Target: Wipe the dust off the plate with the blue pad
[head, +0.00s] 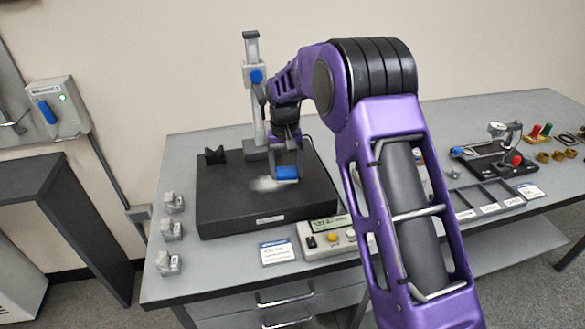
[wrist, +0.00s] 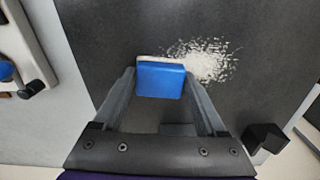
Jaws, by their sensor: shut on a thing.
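The dark plate (head: 225,205) lies on the grey bench and also fills the middle of the wrist view (wrist: 100,40). A pale patch of dust (head: 262,183) lies near the plate's middle; in the wrist view the dust (wrist: 205,60) shows as white flecks just beyond and to the right of the pad. My gripper (head: 287,170) is shut on the blue pad (head: 287,173), which also shows between the fingers in the wrist view (wrist: 160,80). The pad has a whitish far edge beside the dust. I cannot tell whether its underside touches the plate.
A height-gauge column (head: 252,100) stands behind the plate. A black V-shaped block (head: 214,156) sits at its back left corner. A control box (head: 325,236) and a label card (head: 277,252) lie in front. Several small metal blocks (head: 171,231) line the bench's left side.

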